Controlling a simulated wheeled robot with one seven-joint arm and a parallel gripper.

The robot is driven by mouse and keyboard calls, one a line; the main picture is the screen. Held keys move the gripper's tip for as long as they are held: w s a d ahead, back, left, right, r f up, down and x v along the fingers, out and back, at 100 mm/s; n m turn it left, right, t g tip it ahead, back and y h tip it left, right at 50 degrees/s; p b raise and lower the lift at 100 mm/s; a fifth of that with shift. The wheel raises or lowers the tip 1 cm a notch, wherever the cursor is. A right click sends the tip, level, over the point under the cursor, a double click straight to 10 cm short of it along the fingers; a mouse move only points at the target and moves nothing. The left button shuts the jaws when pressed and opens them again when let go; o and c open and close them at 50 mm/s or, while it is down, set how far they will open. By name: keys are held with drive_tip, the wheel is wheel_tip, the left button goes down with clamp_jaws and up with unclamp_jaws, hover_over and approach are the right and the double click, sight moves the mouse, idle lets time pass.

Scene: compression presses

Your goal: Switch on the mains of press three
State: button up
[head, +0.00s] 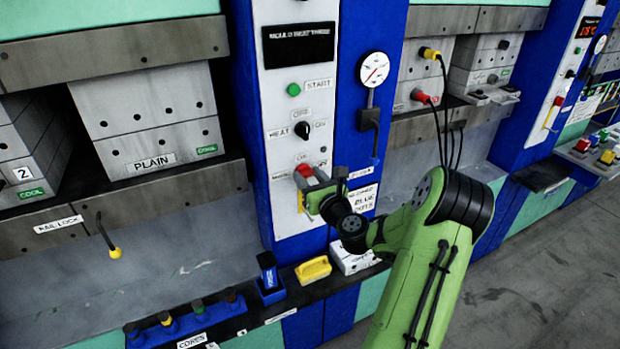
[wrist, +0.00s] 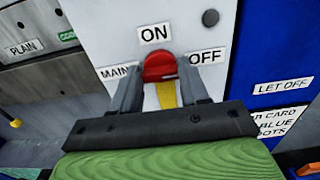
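Press three's mains switch is a red knob (wrist: 160,67) on a yellow plate (wrist: 167,95), with labels ON above and OFF to the right. A partly covered mains label (wrist: 115,72) is on the left. In the head view the red knob (head: 312,174) sits low on the white control panel. My gripper (wrist: 165,80) is at the knob from below, one finger on each side. The fingers stand apart and the knob lies between their tips; whether they touch it I cannot tell. Which label the knob points to is unclear.
Above are a heat switch (head: 302,130), a green start button (head: 294,90) and a dark display (head: 300,45). A gauge (head: 374,69) hangs to the right. A yellow block (head: 313,270) and a blue holder (head: 268,275) stand on the ledge below.

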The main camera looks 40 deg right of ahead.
drive_tip(key=shift+c, duration=1.2)
drive_tip(key=n+b, duration=0.2)
drive_tip(key=n, duration=0.2)
drive_tip(key=shift+f, duration=0.1)
drive_tip(key=n+b, duration=0.2)
drive_tip(key=n, duration=0.2)
drive_tip(key=shift+a+n+b, duration=0.15)
drive_tip(key=shift+n+b, duration=0.15)
drive_tip(key=n+b, duration=0.1)
drive_tip(key=n, duration=0.1)
drive_tip(key=n+b, duration=0.2)
drive_tip(key=shift+w+a+f, duration=0.1)
drive_tip(key=shift+f, duration=0.1)
drive_tip(key=n+b, duration=0.4)
drive_tip(key=n, duration=0.1)
drive_tip(key=shift+b, duration=0.35)
drive_tip(key=shift+n, duration=0.3)
